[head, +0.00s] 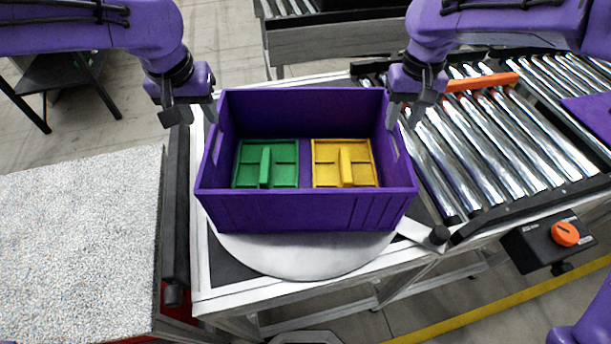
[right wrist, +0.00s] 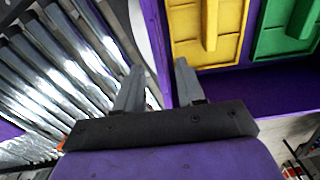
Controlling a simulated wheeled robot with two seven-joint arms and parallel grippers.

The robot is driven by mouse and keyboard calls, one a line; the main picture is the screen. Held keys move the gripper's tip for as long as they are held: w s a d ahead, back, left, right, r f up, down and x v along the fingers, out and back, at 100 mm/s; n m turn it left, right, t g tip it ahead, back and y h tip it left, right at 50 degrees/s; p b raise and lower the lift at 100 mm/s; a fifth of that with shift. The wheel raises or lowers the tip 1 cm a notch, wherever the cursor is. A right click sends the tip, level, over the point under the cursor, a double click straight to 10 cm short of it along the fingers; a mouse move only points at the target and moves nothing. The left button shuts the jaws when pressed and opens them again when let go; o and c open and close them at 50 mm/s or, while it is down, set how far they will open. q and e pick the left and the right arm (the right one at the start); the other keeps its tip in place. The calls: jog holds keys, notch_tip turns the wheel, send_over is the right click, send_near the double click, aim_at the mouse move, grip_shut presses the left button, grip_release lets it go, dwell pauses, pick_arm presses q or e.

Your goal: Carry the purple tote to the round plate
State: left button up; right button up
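The purple tote (head: 305,212) stands upright over the round plate (head: 310,258), whose pale front part shows below it. The tote holds a green part (head: 265,164) and a yellow part (head: 344,164) side by side. My left gripper (head: 192,112) is at the tote's back left corner, with its fingers apart. My right gripper (head: 405,112) is at the back right corner. In the right wrist view its fingers (right wrist: 158,88) are apart, with the tote's side wall (right wrist: 157,45) seen between them. I cannot tell whether either gripper touches the tote.
A roller conveyor (head: 490,140) lies to the right, with an orange bar (head: 482,83) across it. A grey speckled surface (head: 75,245) is at the left, beside a dark roller (head: 175,220). An orange knob (head: 565,233) sits on a control box at the right.

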notch_tip(320, 180, up, 6)
jog(key=shift+f, duration=0.15)
jog(key=shift+s, duration=0.1)
dwell(0.4)
